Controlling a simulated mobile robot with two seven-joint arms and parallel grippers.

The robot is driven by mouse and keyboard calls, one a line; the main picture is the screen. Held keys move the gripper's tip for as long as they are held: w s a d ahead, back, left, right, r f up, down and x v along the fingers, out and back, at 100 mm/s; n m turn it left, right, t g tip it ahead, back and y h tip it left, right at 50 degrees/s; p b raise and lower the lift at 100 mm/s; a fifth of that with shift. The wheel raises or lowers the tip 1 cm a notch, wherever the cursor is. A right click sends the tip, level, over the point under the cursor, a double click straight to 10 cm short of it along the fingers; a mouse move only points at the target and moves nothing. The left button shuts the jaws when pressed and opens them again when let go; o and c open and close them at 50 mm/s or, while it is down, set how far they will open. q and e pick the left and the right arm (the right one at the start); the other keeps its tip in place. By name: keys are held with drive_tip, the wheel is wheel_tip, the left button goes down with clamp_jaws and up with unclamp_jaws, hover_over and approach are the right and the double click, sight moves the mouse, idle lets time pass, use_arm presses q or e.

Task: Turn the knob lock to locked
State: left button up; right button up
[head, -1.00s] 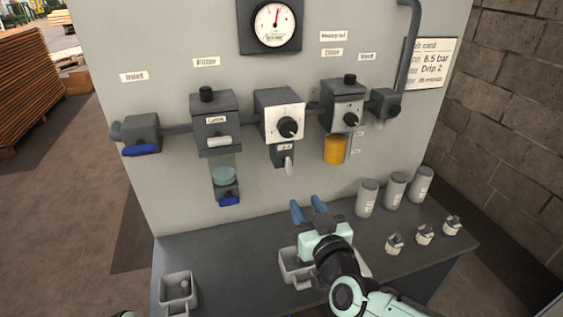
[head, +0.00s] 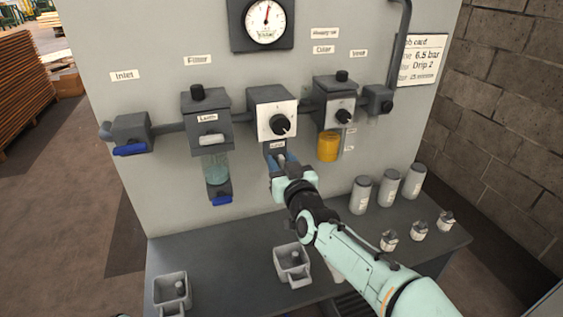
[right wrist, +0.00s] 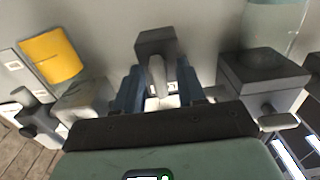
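The knob lock is a small dark block (head: 275,147) with a pale lever, under the white-faced regulator with its black knob (head: 280,125). In the right wrist view its light grey lever (right wrist: 157,76) hangs from the dark block (right wrist: 156,42). My right gripper (head: 282,162) is at the lock, its blue fingers below the block. In the right wrist view the open fingers (right wrist: 160,92) stand on either side of the lever, with small gaps. In the head view the gripper mostly hides the lever, and the lock's label is too small to read.
A filter unit (head: 207,120) with a clear bowl and blue lever is left of the regulator. The oiler (head: 335,103) with its yellow bowl (head: 328,147) is to the right. Grey canisters (head: 361,195), small fittings and two grey bins (head: 293,264) stand on the bench.

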drive_tip(key=shift+w, duration=0.15)
drive_tip(key=shift+c, duration=0.4)
clamp_jaws()
